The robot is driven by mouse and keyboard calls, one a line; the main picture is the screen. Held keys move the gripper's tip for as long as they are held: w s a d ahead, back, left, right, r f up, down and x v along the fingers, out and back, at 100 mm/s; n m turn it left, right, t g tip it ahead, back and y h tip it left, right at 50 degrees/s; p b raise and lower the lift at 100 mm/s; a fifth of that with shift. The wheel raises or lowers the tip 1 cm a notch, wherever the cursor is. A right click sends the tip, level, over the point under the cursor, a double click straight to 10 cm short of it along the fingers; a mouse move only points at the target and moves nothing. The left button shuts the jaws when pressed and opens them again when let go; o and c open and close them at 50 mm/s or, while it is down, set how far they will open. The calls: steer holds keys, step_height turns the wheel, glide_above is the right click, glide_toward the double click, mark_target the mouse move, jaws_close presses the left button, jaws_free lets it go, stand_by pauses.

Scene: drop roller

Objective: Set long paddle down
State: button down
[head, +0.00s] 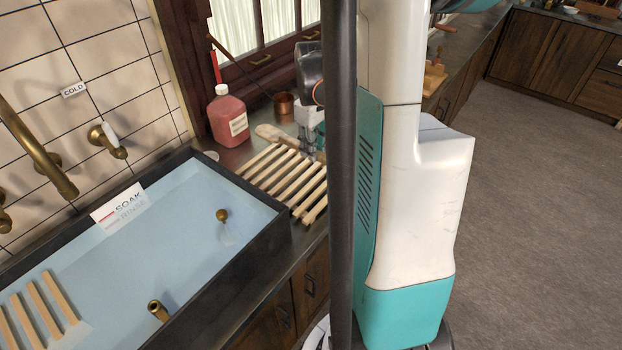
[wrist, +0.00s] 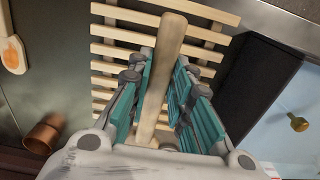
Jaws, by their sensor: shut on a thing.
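The long paddle (wrist: 168,45) is a pale wooden stick that runs lengthwise between the teal fingers of my gripper (wrist: 165,68), which is shut on it. In the wrist view it crosses over the slatted wooden rack (wrist: 112,34); whether it touches the slats I cannot tell. In the head view, my gripper (head: 309,143) is at the far end of the rack (head: 284,181), and a pale wooden end of the paddle (head: 272,133) shows to its left. The rest of the paddle is hidden behind my gripper and arm.
The water-filled sink (head: 283,238) is beside the rack, with a SOAK sign (head: 118,207) at its back edge. A red bottle (head: 228,118) and a copper cup (head: 284,103) stand behind. A wooden spoon with an orange patch (wrist: 12,52) lies on the counter away from the sink.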

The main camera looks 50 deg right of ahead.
mark_target(312, 183)
step_height(312, 183, down, 11)
steer(key=b, duration=0.3)
steer(key=shift+r, duration=0.15)
steer(key=shift+f, duration=0.2)
steer(key=c, duration=1.4)
jaws_free()
steer(key=shift+c, duration=0.2)
steer(key=shift+r, duration=0.1)
step_height(312, 183, up, 12)
steer(key=p, duration=0.3)
steer(key=shift+r+p, duration=0.15)
steer(key=shift+p, duration=0.25)
